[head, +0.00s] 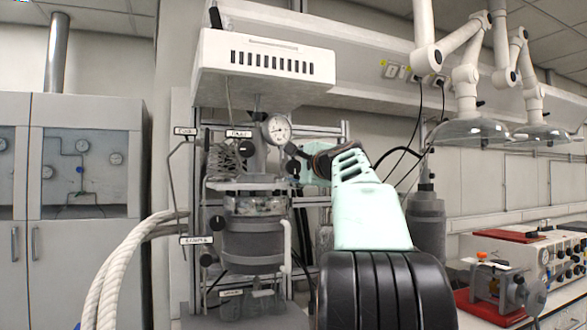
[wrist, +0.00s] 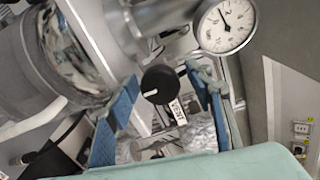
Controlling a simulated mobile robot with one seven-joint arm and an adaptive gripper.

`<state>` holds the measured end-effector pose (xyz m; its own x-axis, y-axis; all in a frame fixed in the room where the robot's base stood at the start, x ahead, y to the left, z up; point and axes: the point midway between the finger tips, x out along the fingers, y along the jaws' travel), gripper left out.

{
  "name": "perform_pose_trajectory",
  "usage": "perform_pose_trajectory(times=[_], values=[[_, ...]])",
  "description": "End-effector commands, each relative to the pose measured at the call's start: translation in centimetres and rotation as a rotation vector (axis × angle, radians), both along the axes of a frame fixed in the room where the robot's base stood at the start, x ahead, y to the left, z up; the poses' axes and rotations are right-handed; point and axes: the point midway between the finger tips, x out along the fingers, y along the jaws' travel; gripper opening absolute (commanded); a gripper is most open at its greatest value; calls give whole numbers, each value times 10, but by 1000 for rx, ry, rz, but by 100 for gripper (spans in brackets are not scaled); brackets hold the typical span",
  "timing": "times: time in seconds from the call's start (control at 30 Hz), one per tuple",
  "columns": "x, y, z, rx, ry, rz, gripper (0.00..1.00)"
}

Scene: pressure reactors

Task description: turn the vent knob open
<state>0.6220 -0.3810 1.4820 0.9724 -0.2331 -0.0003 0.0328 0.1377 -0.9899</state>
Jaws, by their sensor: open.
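The vent knob (wrist: 156,88) is a round black knob with a white pointer mark. A white tag (wrist: 181,110), apparently reading VENT, is beside it. In the wrist view, my gripper (wrist: 163,76) is open, with one blue finger on each side of the knob; I see gaps between knob and fingers, and cannot tell how deep the fingers reach. In the head view, a black knob (head: 293,168) right of the reactor, probably the same one, is close to my gripper (head: 307,160), whose fingers are partly hidden by my arm.
A pressure gauge (head: 277,129) sits just above the knob. The reactor vessel (head: 252,245) stands below, with other black knobs (head: 217,222) and tags on its left. A white box (head: 265,68) overhangs it. Thick white hoses (head: 125,262) run left. A grey cylinder (head: 427,222) stands right.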

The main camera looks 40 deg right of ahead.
Motion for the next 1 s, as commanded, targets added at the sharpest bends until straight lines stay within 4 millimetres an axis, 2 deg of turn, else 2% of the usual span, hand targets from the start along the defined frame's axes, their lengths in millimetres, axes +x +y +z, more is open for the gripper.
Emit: perform_pose_trajectory(times=[0.17,0.6,0.8,1.0], values=[[-14,2,0,1,0,-2,49],[-67,16,1,-1,-1,-1,49],[-77,18,0,-1,0,0,49],[-77,19,1,-1,-1,0,49]])
